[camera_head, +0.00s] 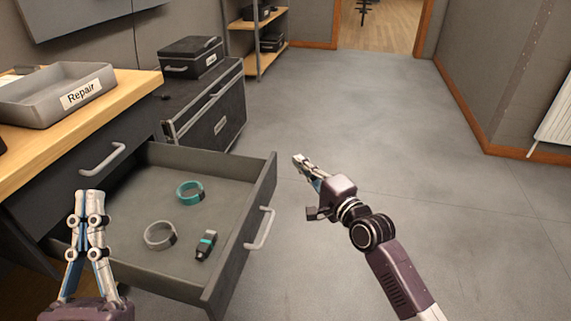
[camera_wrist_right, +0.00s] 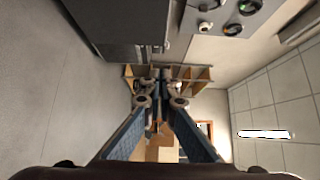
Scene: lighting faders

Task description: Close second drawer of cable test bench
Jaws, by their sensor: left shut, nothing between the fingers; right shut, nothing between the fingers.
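The cable test bench (camera_head: 118,92) stands at the left with a wooden top. Its upper drawer (camera_head: 75,178) is shut, and the drawer below it (camera_head: 135,200) is pulled far out. That open drawer has a bar handle (camera_head: 260,229) on its front and holds a teal ring, a grey ring and a small black-and-teal item. My left gripper (camera_head: 90,195) is shut and empty, in front of the near left part of the open drawer. My right gripper (camera_head: 299,160) is shut and empty, to the right of the drawer front and apart from the handle. It also shows in the right wrist view (camera_wrist_right: 160,75).
A grey tray labelled Repair (camera_head: 62,95) sits on the bench top. A dark case (camera_head: 205,110) with a smaller box (camera_head: 190,57) on it stands behind the drawer. A shelf (camera_head: 258,35) is at the back. The floor (camera_head: 370,110) to the right is clear.

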